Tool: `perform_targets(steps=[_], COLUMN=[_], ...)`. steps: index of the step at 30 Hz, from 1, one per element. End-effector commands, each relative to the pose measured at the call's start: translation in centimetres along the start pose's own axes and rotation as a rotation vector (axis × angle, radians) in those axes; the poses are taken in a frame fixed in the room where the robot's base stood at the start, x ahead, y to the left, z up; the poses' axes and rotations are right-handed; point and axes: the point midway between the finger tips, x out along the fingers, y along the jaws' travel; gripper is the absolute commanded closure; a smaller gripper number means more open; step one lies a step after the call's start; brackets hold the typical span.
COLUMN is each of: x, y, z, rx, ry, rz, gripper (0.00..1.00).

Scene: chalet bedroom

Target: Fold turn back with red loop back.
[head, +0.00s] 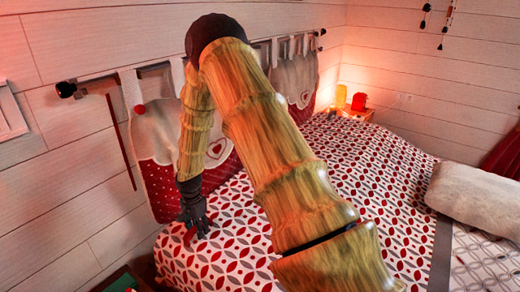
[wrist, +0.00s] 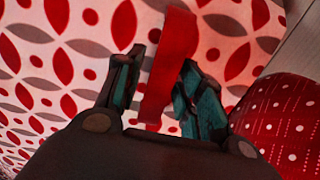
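A red strip (wrist: 170,60), which looks like the red loop, stands up from the patterned bed cover (wrist: 60,100) between the fingers of my gripper (wrist: 162,62). The fingers are apart, one on each side of it, and I see no clear grip on it. In the head view my gripper (head: 196,216) is low over the bed cover's (head: 380,180) near left corner, with a bit of the red strip (head: 190,235) beside it. The cover lies flat, with red and grey leaf shapes on white. I cannot tell where the turn back's edge runs.
A hanging cloth organiser with red dotted pockets (head: 160,180) is on the wall close behind my gripper. A pale pillow (head: 475,195) lies at the right. A nightstand (head: 350,113) with a glowing lamp (head: 340,96) stands at the back. My arm hides the middle of the bed.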

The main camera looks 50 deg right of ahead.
Motion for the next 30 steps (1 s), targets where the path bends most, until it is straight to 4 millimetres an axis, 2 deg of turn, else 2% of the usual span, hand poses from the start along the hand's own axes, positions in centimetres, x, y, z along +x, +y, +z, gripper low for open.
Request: perform_targets(steps=[1, 5, 11, 30], x=[0.0, 0.0, -0.3, -7.6], y=[0.0, 0.0, 0.0, 2.1], z=[0.0, 0.0, 0.0, 0.0], rx=[0.000, 0.000, 0.000, 0.000], ry=[0.000, 0.000, 0.000, -0.001], rz=[0.000, 0.000, -0.003, -0.099], gripper=[0.77, 1.00, 1.00, 1.00])
